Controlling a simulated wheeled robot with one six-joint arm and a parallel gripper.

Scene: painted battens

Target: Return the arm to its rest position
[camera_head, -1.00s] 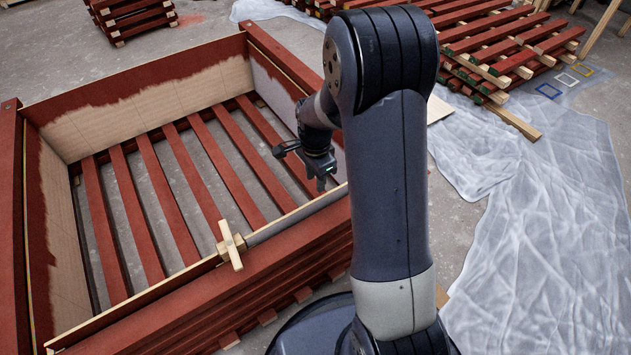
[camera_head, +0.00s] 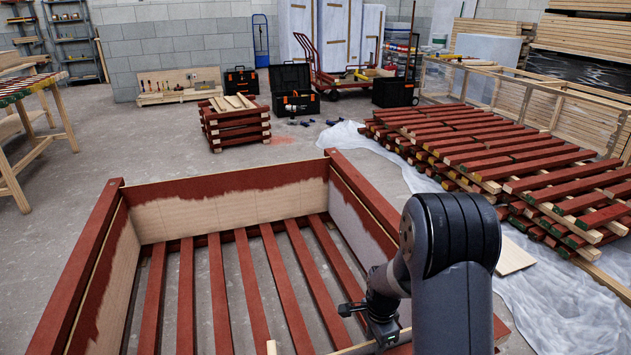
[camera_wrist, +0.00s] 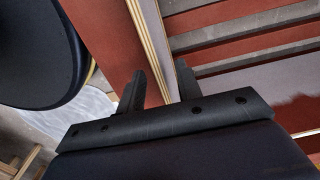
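My arm is bent over the right side of a large red-and-bare-wood crate (camera_head: 225,183). My gripper (camera_head: 382,332) hangs low in the head view, by the crate's front right inner corner. In the wrist view my gripper (camera_wrist: 162,84) has its two fingers spread apart, with nothing visible between them. Beyond the fingers show the pale layered edge of a crate wall and the red slats. The fingertips look apart from the wall, but the exact distance cannot be told.
A stack of red slatted pallets (camera_head: 470,150) lies to the right, by a plastic sheet (camera_head: 560,305). A smaller red stack (camera_head: 235,125), black toolboxes (camera_head: 295,92) and a red hand truck (camera_head: 335,75) stand farther back. Concrete floor is open at left.

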